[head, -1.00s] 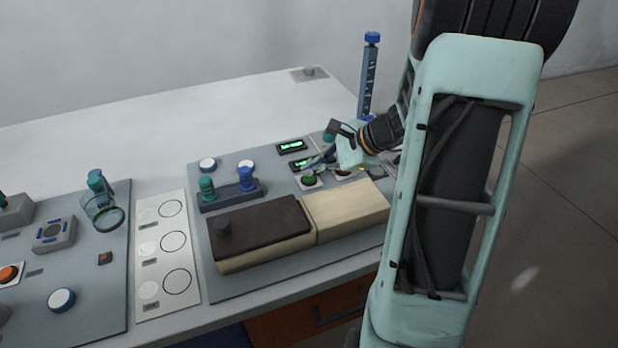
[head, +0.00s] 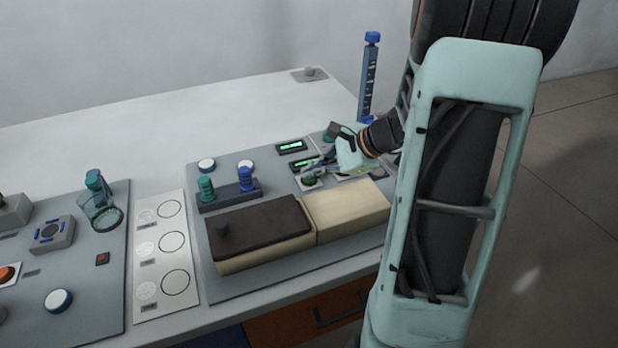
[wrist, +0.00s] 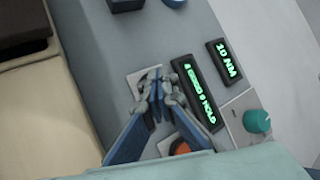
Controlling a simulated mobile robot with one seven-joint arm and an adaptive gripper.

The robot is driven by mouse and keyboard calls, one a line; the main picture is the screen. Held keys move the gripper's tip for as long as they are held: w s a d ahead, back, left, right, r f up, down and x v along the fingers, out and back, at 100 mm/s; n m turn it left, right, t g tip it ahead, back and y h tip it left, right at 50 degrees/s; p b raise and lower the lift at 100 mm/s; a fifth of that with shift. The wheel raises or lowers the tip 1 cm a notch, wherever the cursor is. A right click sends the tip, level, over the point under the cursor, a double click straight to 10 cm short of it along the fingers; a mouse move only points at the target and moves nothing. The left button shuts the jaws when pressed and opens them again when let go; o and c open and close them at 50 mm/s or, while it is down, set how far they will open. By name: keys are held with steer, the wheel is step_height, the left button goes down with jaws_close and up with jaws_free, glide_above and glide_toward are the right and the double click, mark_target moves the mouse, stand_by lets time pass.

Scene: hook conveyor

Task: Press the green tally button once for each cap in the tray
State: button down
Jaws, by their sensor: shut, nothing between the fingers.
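The green tally button (head: 310,181) sits on a small white plate on the grey panel. My gripper (head: 313,170) is shut and empty, its fingertips right at the button and partly covering it. In the wrist view the shut fingertips (wrist: 154,88) are over the white plate (wrist: 136,82) and hide most of the button; I cannot tell whether they touch it. A cream box (head: 345,212) with a dark brown, knobbed cover (head: 258,228) over its left part stands in front. No caps show inside it, and I cannot tell if it is the tray.
Two lit green displays, one (wrist: 197,92) beside my fingers and a smaller one (wrist: 224,62), are close by. An orange button (wrist: 180,147) and a teal knob (wrist: 257,121) are near too. A stand with teal and blue pegs (head: 230,195) is left of the button.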

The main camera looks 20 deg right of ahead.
stand_by(0.3)
steer(key=shift+r+p, duration=0.6)
steer(key=shift+r, duration=0.25)
steer(key=shift+r+p, duration=1.9)
steer(key=shift+r, duration=0.65)
